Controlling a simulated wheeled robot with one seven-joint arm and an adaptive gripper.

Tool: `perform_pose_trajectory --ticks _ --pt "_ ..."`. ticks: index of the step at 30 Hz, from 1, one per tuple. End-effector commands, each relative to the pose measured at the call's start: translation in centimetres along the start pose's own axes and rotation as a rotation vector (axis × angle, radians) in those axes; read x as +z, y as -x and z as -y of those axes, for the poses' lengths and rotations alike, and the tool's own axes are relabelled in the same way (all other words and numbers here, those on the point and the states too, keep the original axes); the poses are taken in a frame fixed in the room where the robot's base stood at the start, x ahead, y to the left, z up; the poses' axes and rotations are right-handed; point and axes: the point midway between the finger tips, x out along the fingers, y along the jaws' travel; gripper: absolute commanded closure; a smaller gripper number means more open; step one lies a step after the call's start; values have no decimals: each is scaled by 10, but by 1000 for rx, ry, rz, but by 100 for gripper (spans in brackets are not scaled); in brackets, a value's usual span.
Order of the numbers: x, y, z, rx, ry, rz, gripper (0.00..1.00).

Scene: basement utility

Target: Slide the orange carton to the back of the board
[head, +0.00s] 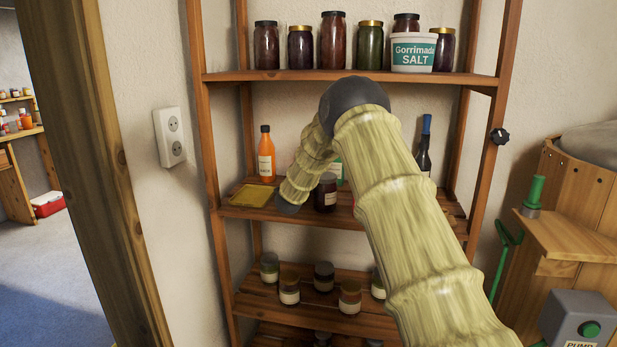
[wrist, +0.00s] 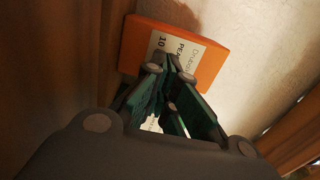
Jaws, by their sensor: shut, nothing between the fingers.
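The orange carton (wrist: 212,52) shows in the wrist view with a white printed label, just beyond my fingers. My gripper (wrist: 170,72) has its green fingers brought together, with nothing between them. Its tips overlap the carton's lower edge in the picture; I cannot tell whether they touch it. A pale wall shows behind and to the right of the carton. In the head view my arm reaches over the middle shelf board (head: 340,219). I cannot make out the carton there, and my fingers are hidden too.
On the middle board stand an orange bottle (head: 266,155), a dark jar (head: 326,193) and a dark bottle (head: 424,150); a yellow tray-like item (head: 252,196) lies at left. Jars fill the shelves above and below. Rack posts (head: 200,130) bound the sides.

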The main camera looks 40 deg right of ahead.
Motion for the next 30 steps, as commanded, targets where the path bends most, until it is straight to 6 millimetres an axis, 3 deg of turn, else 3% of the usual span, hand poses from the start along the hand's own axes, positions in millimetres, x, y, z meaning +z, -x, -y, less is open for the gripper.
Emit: perform_pose_trajectory --ticks 18,24,30 --pt "16 106 0 1 0 12 100" --pt "14 124 0 0 0 10 100" --pt "13 128 0 0 0 9 100"
